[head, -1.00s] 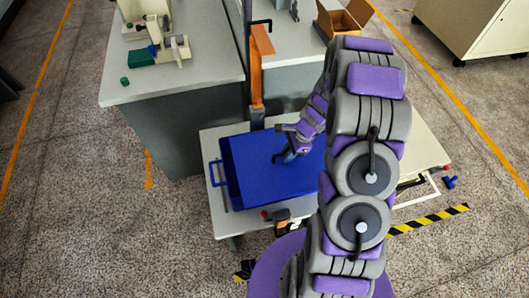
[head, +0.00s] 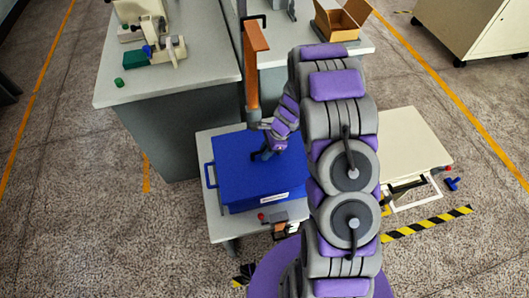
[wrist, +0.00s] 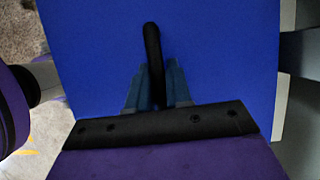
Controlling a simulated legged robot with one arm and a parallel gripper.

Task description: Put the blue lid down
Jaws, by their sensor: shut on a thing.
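The blue lid (head: 240,156) is a flat panel over the blue box (head: 240,204) on the low table. The box has a side handle at its left and a white label on its front. I cannot tell whether the lid touches the box rim all round. My gripper (head: 269,152) is above the lid. In the wrist view my gripper (wrist: 157,85) is shut on the lid's dark handle (wrist: 153,40), and the blue lid (wrist: 90,45) fills most of the picture. My arm hides the right part of the lid and box in the head view.
A grey workbench (head: 200,80) with small equipment is at the back left. A pale board (head: 415,145) lies to the right of my arm. An open cardboard box (head: 340,22) is at the back.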

